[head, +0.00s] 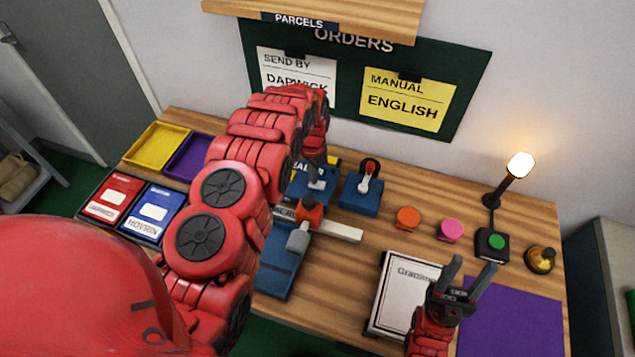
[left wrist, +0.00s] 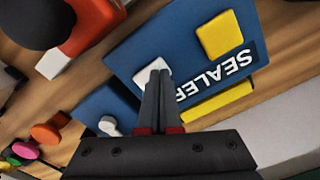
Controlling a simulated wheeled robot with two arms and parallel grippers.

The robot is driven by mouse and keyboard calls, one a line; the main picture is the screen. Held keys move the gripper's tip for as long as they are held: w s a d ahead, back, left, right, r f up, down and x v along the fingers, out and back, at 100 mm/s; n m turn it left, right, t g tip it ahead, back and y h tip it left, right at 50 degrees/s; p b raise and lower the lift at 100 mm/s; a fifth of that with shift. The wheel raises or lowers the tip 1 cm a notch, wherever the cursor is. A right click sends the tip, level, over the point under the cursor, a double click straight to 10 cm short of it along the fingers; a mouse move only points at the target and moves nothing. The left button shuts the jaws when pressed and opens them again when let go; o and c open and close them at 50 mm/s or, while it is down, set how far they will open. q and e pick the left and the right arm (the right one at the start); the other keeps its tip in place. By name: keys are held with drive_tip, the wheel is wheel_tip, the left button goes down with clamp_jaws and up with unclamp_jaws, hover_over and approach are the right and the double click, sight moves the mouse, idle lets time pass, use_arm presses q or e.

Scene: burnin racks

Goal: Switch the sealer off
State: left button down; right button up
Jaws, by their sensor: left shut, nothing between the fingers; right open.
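The sealer's blue panel (head: 298,186) stands on the desk, partly hidden by my left arm. In the left wrist view the panel (left wrist: 130,50) shows the label SEALER, a yellow square (left wrist: 220,36), a white switch piece (left wrist: 148,66) and a yellow strip (left wrist: 216,105). My left gripper (head: 315,172) is shut and empty, pointing down at the panel. In the left wrist view its fingertips (left wrist: 160,74) overlap the white piece; I cannot tell whether they touch it. My right gripper (head: 472,268) is open and empty, above the white document and purple mat.
A device with a grey cylinder (head: 298,240) and pale bar stands in front. Orange (head: 408,217) and pink (head: 450,229) discs, a green button (head: 495,242) and a lamp (head: 520,165) are to the right.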

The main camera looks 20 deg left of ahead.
use_arm(q)
wheel_tip(320, 180, up, 4)
drive_tip(key=shift+f+p, duration=0.25)
drive_tip(key=shift+p, duration=0.1)
drive_tip(key=shift+r, duration=1.4)
